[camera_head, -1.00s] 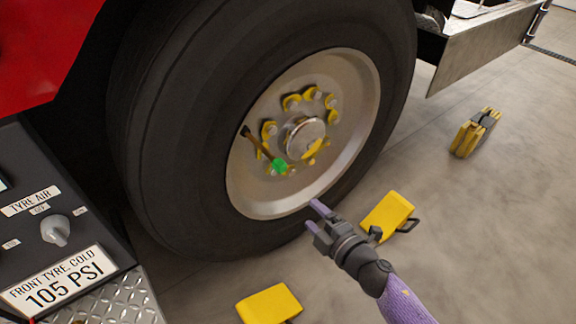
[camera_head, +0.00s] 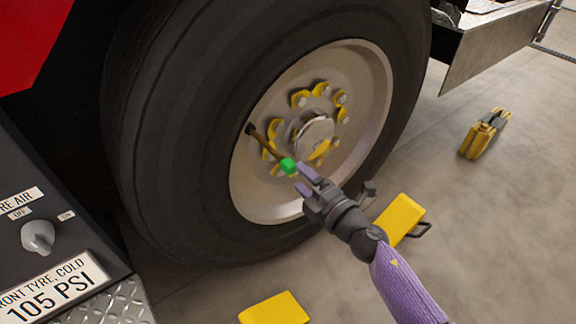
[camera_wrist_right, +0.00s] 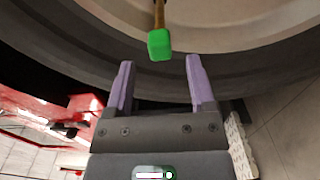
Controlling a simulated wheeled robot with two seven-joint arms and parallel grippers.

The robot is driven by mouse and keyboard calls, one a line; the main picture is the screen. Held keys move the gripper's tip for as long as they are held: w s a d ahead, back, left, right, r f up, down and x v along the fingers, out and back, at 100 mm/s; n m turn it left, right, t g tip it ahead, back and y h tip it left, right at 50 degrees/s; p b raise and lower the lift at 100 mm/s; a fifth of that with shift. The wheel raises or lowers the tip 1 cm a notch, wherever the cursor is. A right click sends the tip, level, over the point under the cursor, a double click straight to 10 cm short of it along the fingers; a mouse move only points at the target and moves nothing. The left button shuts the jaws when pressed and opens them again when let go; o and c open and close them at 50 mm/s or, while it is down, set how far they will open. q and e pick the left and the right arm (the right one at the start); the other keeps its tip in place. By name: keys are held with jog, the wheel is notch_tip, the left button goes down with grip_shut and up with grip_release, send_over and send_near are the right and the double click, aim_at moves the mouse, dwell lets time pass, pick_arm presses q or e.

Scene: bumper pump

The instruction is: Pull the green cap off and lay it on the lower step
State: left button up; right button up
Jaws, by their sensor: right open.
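The green cap (camera_head: 288,165) sits on the end of a brown valve stem (camera_head: 268,148) that slants across the wheel rim. In the right wrist view the cap (camera_wrist_right: 160,44) is just beyond the fingertips, in line with the gap between them. My right gripper (camera_head: 304,180) is open and empty, close to the cap on its lower right. Its two purple fingers (camera_wrist_right: 160,75) stand apart on either side of the gap. A diamond-plate step (camera_head: 112,304) shows in part at the lower left; I cannot tell if it is the lower step. My left gripper is out of view.
The big black tyre (camera_head: 170,130) surrounds the metal rim (camera_head: 362,75) with its yellow nut markers. Two yellow wheel chocks (camera_head: 398,220) (camera_head: 274,308) lie on the floor. A yellow folded item (camera_head: 484,134) stands farther right. A grey panel (camera_head: 75,225) with a knob is at left.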

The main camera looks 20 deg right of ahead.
aim_at(293, 171)
jog(key=x, duration=0.3)
jog(key=shift+w, duration=0.1)
jog(key=shift+w+a+b, duration=0.2)
jog(key=shift+w+b, duration=0.1)
jog(key=shift+w, duration=0.15)
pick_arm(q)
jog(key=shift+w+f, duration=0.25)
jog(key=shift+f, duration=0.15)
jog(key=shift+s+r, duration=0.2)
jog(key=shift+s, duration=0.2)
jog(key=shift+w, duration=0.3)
pick_arm(e)
jog(key=c, duration=0.5)
grip_shut()
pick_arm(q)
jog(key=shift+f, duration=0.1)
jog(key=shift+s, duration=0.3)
